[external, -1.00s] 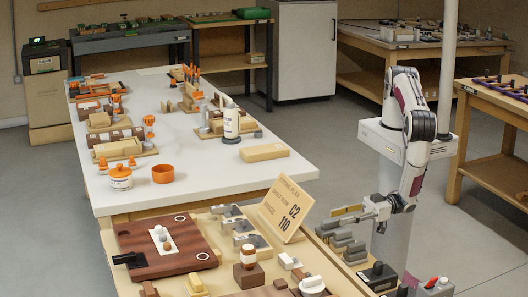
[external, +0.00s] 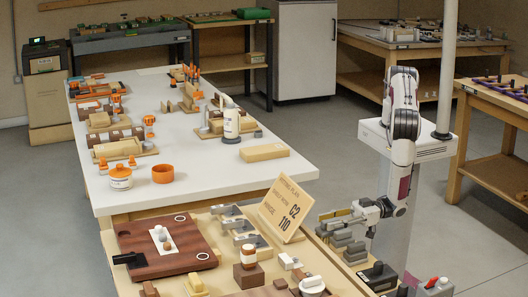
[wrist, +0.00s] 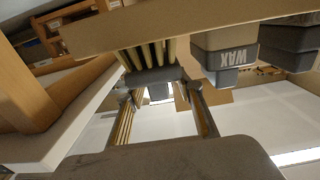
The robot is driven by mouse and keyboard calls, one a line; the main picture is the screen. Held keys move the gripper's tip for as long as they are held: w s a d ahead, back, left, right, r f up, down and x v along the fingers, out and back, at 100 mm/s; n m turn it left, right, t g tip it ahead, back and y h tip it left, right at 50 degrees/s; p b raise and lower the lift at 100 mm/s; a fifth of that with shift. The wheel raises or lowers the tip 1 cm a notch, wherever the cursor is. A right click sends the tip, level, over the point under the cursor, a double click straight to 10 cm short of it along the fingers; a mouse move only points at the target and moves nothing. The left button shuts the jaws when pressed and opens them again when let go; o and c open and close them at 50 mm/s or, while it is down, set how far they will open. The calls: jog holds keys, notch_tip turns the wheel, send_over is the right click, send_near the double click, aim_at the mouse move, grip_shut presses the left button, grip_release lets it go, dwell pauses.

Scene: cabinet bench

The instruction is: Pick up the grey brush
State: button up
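In the external view my gripper (external: 347,215) is at the right end of the near bench, pointing left, with two tan-edged fingers apart. It is beside a row of grey blocks (external: 343,235). In the wrist view my two fingers (wrist: 160,98) also stand apart. A dark grey bar with pale yellow strips (wrist: 152,76) lies at or just beyond the fingertips; it looks like the grey brush, but I cannot tell for certain. I see no clear grip on it.
A grey block marked WAX (wrist: 225,57) and a darker block (wrist: 290,45) are close on the right of the wrist view. A tan sign (external: 287,207) stands left of my gripper. A dark box (external: 378,275) is at the bench's near right.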

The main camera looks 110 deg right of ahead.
aim_at(331, 220)
grip_shut()
jog(key=shift+r, duration=0.2)
jog(key=shift+r, duration=4.8)
